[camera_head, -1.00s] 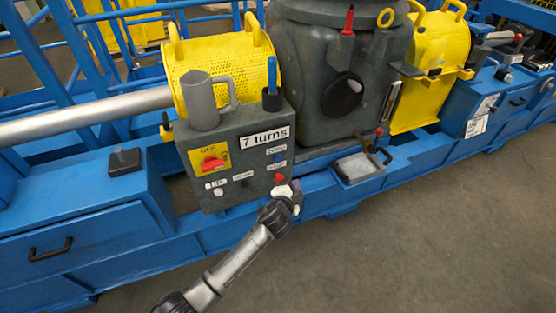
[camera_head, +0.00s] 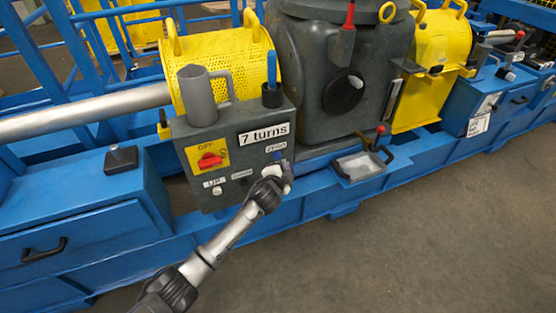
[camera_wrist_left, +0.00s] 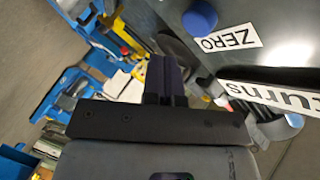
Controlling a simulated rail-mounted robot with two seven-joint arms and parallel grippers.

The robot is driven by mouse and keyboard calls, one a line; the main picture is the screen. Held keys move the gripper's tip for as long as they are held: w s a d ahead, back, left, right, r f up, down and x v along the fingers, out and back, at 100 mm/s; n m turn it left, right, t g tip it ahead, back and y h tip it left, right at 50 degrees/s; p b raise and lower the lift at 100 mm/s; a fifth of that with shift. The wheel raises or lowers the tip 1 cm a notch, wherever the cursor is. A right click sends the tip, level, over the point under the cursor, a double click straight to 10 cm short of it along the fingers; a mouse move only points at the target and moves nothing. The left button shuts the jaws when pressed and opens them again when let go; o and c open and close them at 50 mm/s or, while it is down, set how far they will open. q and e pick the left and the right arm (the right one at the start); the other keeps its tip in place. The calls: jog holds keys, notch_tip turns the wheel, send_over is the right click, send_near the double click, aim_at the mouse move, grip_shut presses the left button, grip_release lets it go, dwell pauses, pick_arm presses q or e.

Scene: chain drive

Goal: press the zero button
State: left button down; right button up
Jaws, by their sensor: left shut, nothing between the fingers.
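The zero button is a round blue knob (camera_wrist_left: 200,18) beside the ZERO label (camera_wrist_left: 231,38) in the left wrist view. In the head view the blue button (camera_head: 277,156) is on the grey control box (camera_head: 237,158), under its small label. My left gripper (camera_head: 287,168) is at the box's lower right front, just below and right of the blue button. In the left wrist view its shut, empty fingers (camera_wrist_left: 165,72) are left of the button and seem apart from it. My right gripper is not in view.
The box also bears a red rotary switch (camera_head: 209,160), a "7 turns" display (camera_head: 264,134) and a grey mug (camera_head: 202,96). A shallow tray (camera_head: 359,165) with a handle is to the right. The floor in front (camera_head: 430,240) is clear.

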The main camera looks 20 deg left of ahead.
aim_at(277, 156)
pick_arm(q)
jog(key=shift+w+a, duration=0.65)
jog(key=shift+w, duration=0.05)
dwell(0.7)
dwell(0.8)
jog(key=shift+w+a+r, duration=0.1)
jog(key=shift+w+a, duration=0.05)
jog(key=shift+w+a, duration=0.15)
dwell(0.3)
